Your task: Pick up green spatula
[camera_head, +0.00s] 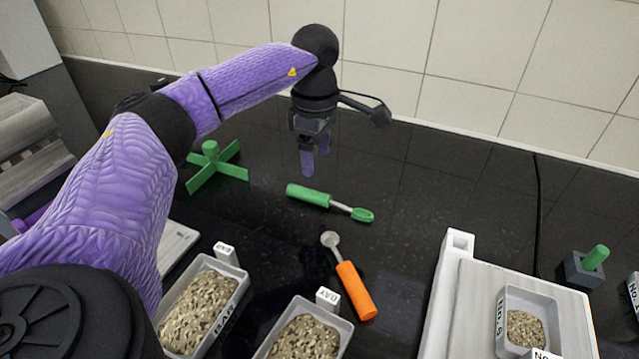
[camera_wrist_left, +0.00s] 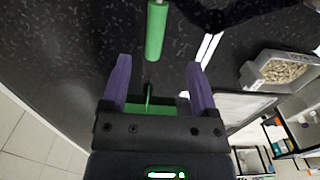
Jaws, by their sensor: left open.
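The green spatula (camera_head: 329,202) lies on the black counter, its handle toward the left and its small scoop end toward the right. My left gripper (camera_head: 315,160) hangs above the counter just behind the handle, fingers pointing down, apart from it. In the left wrist view the gripper (camera_wrist_left: 160,80) is open, with purple fingers spread and nothing between the tips. A green handle (camera_wrist_left: 156,30) shows beyond the fingertips there; I cannot tell for sure whether it is the spatula's. My right gripper is not in view.
An orange-handled scoop (camera_head: 356,290) lies in front of the spatula. A green cross-shaped stand (camera_head: 213,166) is to the left. Trays of grains (camera_head: 240,283) stand in front. A white device (camera_head: 452,262) and a green-pegged block (camera_head: 583,270) are at the right. The tiled wall (camera_head: 500,60) is behind.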

